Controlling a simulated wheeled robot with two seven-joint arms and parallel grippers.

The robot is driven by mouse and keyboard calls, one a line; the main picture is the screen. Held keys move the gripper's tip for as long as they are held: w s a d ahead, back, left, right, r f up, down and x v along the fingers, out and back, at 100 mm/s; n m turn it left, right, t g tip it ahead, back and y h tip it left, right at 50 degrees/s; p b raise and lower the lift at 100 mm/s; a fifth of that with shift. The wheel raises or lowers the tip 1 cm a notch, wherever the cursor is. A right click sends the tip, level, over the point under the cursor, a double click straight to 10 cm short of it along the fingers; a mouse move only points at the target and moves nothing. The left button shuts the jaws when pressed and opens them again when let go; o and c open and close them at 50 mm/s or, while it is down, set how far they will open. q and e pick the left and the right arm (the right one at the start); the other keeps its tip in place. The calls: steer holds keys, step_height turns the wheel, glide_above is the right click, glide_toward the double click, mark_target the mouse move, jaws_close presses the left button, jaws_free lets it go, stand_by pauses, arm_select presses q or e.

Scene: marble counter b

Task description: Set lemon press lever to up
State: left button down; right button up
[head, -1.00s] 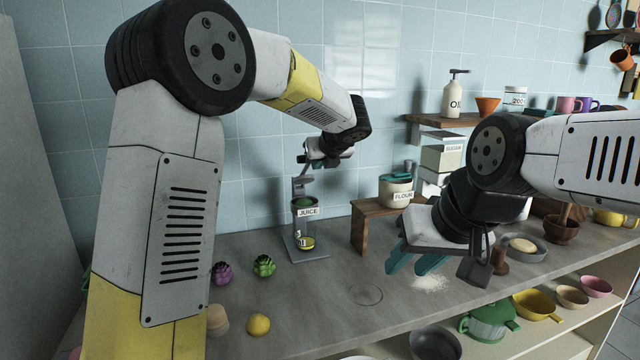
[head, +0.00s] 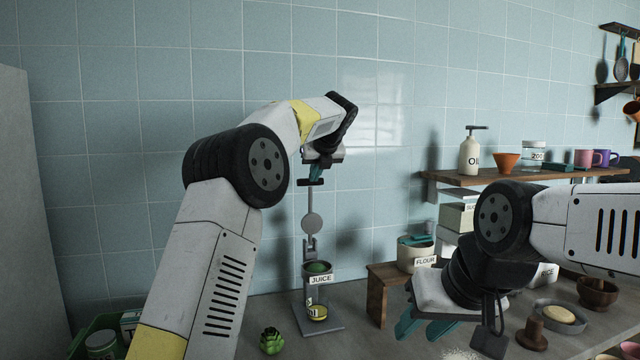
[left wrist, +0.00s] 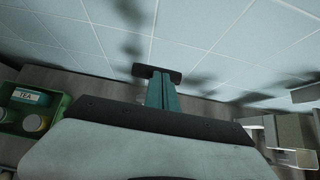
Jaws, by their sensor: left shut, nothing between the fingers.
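The lemon press (head: 318,288), labelled JUICE, stands on the counter against the tiled wall, with a green piece in its top and a yellow-filled cup at its base. Its lever (head: 312,206) points almost straight up, with a round disc partway along. The lever's black crossbar handle (head: 311,182) is at the top; it also shows in the left wrist view (left wrist: 142,70). My left gripper (head: 316,172) is shut and empty, its teal fingertips at the handle; I cannot tell whether they touch it. My right gripper (head: 426,328) is open and empty, low over the counter, away from the press.
A wooden stand (head: 380,290) with a flour canister (head: 416,255) is right of the press. A green succulent (head: 271,341) sits left in front, and a green crate (head: 92,335) holds jars. A wall shelf (head: 540,180) is at right. Open wall surrounds the raised lever.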

arm_select(q)
steer(key=shift+w+a+r, duration=0.1)
steer(key=shift+w+a, duration=0.2)
steer(key=shift+w, duration=0.6)
steer(key=shift+w+a+r, duration=0.1)
steer(key=shift+w+a, duration=0.2)
steer(key=shift+w, duration=0.6)
steer(key=shift+w+a, duration=0.1)
steer(key=shift+a, duration=0.05)
